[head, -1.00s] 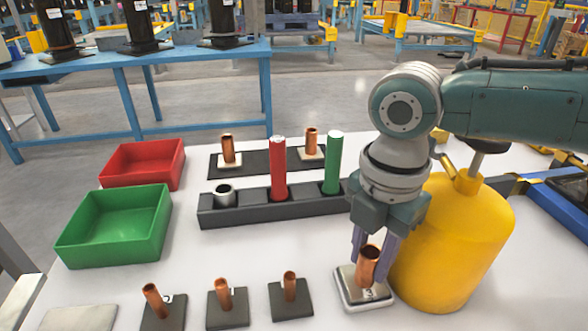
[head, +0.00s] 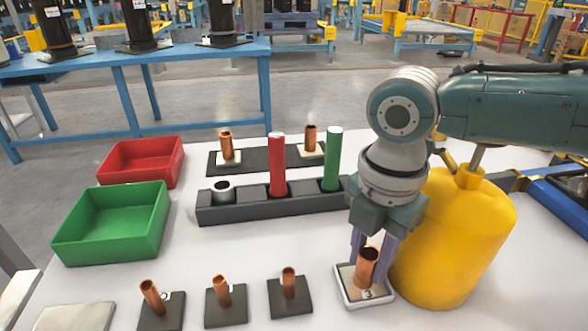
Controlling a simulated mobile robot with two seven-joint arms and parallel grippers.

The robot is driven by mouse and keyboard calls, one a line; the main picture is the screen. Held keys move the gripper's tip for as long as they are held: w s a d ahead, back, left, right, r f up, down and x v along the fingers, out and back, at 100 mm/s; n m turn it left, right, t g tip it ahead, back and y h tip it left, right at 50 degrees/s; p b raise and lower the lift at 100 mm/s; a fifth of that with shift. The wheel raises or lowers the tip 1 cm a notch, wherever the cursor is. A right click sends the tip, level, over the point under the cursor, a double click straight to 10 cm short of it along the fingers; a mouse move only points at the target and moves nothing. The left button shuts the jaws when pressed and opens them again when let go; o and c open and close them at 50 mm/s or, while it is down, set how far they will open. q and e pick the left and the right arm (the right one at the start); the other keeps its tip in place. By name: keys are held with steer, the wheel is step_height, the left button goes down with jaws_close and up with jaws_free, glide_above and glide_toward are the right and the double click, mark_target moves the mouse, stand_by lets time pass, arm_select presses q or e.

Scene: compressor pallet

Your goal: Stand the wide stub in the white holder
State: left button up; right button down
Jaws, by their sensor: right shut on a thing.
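The wide stub (head: 367,265) is a copper tube at the front right. It stands nearly upright at the white holder (head: 346,291), a square block with a tan top and the number 3 on its front. My right gripper (head: 371,255) points down from above and its purple fingers are shut on the upper part of the stub. The stub's lower end meets the holder's top; I cannot tell how deep it sits. My left gripper is not in view.
A yellow tank (head: 455,240) stands close to the right of the holder. Dark holders with narrower copper stubs (head: 222,290) line the front. A dark rack (head: 240,212) with red and green tubes, a green bin (head: 112,245) and a red bin (head: 140,180) lie behind.

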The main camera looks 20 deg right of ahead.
steer(key=shift+f, duration=0.15)
steer(key=shift+c, duration=2.4)
jaws_free()
step_height(320, 180, up, 10)
steer(key=p, duration=0.3)
